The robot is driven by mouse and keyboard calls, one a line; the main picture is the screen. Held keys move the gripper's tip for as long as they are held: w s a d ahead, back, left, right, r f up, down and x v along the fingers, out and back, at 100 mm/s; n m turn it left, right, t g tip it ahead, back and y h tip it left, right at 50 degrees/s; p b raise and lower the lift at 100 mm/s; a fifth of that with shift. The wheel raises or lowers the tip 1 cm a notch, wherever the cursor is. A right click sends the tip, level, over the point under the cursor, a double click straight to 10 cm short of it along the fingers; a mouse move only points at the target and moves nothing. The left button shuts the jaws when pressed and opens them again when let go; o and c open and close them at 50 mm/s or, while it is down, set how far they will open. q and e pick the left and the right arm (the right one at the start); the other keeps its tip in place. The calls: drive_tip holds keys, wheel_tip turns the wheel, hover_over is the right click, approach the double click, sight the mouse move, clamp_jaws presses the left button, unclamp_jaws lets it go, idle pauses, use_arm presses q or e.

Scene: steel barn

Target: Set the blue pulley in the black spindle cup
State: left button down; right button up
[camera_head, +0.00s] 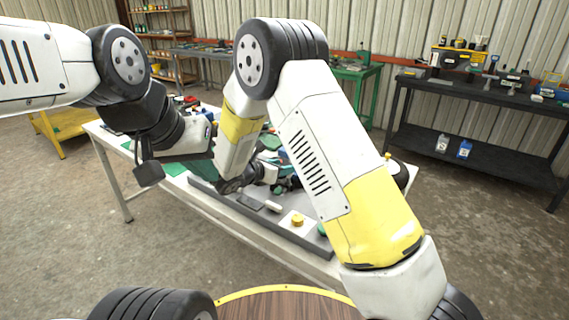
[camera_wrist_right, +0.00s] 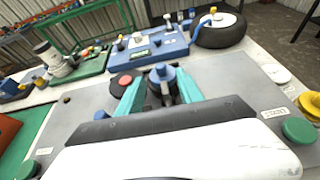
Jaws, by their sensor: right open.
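In the right wrist view a blue round part (camera_wrist_right: 162,74), which looks like the blue pulley, stands between the teal fingers of my right gripper (camera_wrist_right: 160,90). The fingers are apart, one on each side of it. A dark piece (camera_wrist_right: 157,97) shows just below the blue part; it may be the black spindle cup, but I cannot tell how the blue part sits on it. In the head view my right arm hides most of this spot. My left gripper (camera_head: 150,172) hangs near the table's left side, and its fingers do not show clearly.
A black disc with a red centre (camera_wrist_right: 121,83) lies left of the fingers. A blue box (camera_wrist_right: 146,50) and a black wheel (camera_wrist_right: 218,31) stand behind. A yellow part (camera_head: 297,220) and a green knob (camera_wrist_right: 299,131) are at the right. The grey board's right middle is clear.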

drive_tip(key=shift+s+d+r, duration=0.15)
drive_tip(key=shift+s+r, duration=0.1)
drive_tip(key=s+d+r+m+g+y, duration=0.2)
drive_tip(key=s+d+r+m+g, duration=0.65)
drive_tip(key=s+d+m, duration=0.7)
drive_tip(key=s+r+m+t+y, duration=0.3)
drive_tip(key=s+r+m+y, duration=0.5)
drive_tip(key=s, duration=0.8)
wheel_tip(320, 180, up, 2)
drive_tip(key=m, duration=0.4)
drive_tip(key=shift+r+m+t, duration=0.15)
drive_tip(key=shift+m+t, duration=0.2)
